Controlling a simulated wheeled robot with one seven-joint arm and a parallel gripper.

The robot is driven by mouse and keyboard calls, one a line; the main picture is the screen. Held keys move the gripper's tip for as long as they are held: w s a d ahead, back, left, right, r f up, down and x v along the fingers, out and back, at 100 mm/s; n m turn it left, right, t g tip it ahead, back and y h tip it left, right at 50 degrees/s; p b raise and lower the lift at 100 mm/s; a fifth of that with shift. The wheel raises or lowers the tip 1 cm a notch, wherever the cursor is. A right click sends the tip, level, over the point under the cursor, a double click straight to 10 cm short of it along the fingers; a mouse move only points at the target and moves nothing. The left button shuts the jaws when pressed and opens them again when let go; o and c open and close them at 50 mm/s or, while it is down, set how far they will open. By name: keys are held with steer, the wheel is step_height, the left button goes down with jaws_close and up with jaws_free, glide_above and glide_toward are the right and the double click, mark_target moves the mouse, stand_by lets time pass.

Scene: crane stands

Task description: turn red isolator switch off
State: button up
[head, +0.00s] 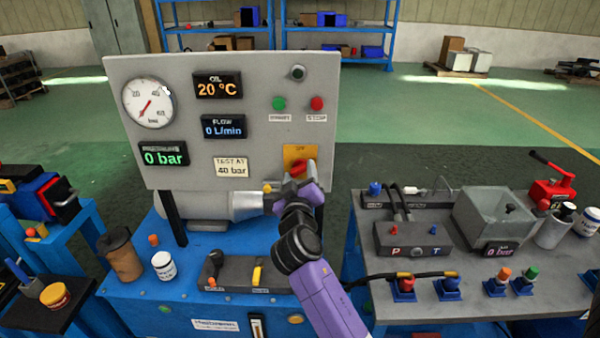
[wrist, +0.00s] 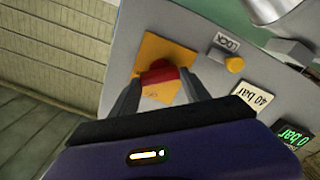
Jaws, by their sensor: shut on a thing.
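The red isolator switch (head: 298,168) sits on a yellow plate (head: 300,152) at the lower right of the grey panel (head: 225,80). In the wrist view the red switch handle (wrist: 162,74) lies between my two fingers, in front of the yellow plate (wrist: 163,52). My gripper (wrist: 158,85) is shut on the handle. In the head view my gripper (head: 296,175) covers part of the plate and switch, so the lettering below is hidden. The exact angle of the handle is hard to tell.
A yellow knob (wrist: 234,64) beside a LOCK label is close to my fingers. Green (head: 279,103) and red (head: 317,103) push buttons sit above the switch. A blue stand (head: 130,300) lies below, and a grey bench (head: 470,290) with fittings stands at the right.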

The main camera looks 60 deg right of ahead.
steer(key=n+p, duration=0.2)
steer(key=n, duration=0.3)
steer(key=shift+w+a+n, duration=0.1)
steer(key=shift+n, duration=0.2)
steer(key=n+p, duration=0.2)
steer(key=n, duration=0.3)
steer(key=shift+w+f+p, duration=0.1)
steer(key=shift+p, duration=0.25)
steer(key=shift+f+n, duration=0.1)
steer(key=shift+n, duration=0.2)
steer(key=o, duration=1.4)
steer(key=shift+a, duration=0.1)
steer(key=shift+b+v, duration=0.85)
steer(key=shift+v, duration=3)
